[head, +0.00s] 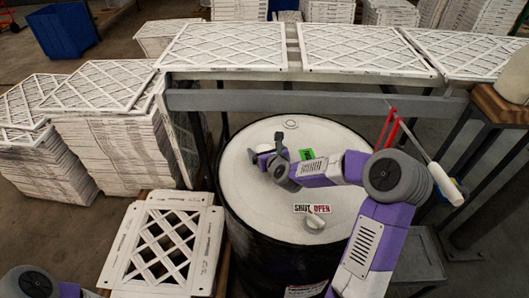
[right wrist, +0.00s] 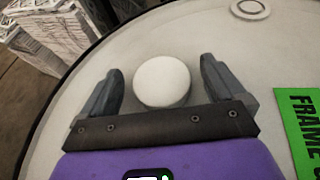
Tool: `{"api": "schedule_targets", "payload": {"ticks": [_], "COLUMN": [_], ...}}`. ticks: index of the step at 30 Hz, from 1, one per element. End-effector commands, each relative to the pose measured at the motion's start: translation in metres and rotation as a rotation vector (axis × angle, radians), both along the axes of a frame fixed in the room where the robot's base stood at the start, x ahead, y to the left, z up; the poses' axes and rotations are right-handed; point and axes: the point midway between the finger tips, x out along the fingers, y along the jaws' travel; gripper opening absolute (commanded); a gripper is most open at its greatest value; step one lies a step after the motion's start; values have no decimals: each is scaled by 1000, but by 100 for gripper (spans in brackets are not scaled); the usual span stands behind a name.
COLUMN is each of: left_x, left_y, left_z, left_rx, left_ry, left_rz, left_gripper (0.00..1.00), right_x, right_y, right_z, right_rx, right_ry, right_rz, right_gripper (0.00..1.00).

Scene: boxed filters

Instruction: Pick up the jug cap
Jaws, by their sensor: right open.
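The jug cap (right wrist: 162,81) is a round white disc on the pale drum lid (right wrist: 212,45) in the right wrist view. My right gripper (right wrist: 162,68) is open, with one finger on each side of the cap and a visible gap on both sides. In the head view my right gripper (head: 268,149) is low over the left part of the drum lid (head: 248,185); I cannot clearly make out the cap there. Part of my left arm shows at the bottom left corner of the head view, but its gripper is out of view.
A green label (right wrist: 300,125) lies on the lid right of the gripper. A SHUT/OPEN sign (head: 312,208) and a white knob (head: 315,222) are nearer the front. Framed filters (head: 228,46) lie on a rack behind the drum. Filter stacks (head: 118,150) stand to the left.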

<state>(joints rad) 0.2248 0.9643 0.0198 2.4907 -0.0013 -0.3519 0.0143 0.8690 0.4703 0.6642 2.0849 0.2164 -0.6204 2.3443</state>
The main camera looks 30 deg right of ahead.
Motion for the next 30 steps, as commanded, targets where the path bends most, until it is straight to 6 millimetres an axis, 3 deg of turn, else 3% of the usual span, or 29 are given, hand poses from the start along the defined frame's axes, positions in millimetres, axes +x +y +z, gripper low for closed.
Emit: {"api": "schedule_targets", "payload": {"ticks": [5, 15, 23, 26, 30], "left_x": [0, 0, 0, 0, 0], "left_y": [0, 0, 0, 0, 0], "left_z": [0, 0, 1, 4, 14], "left_rx": [0, 0, 0, 0, 0], "left_ry": [0, 0, 0, 0, 0], "left_rz": [0, 0, 0, 0, 0], "left_gripper": [0, 0, 0, 0, 0], "right_x": [0, -1, 0, 0, 0], "right_y": [0, 0, 0, -1, -1], "right_z": [0, 0, 2, 12, 40], "right_rx": [0, 0, -1, -2, -3], "right_ry": [0, 0, -1, -3, -5], "right_rz": [-1, -1, -1, -1, -2], "right_gripper": [93, 42, 42, 42, 42]}}
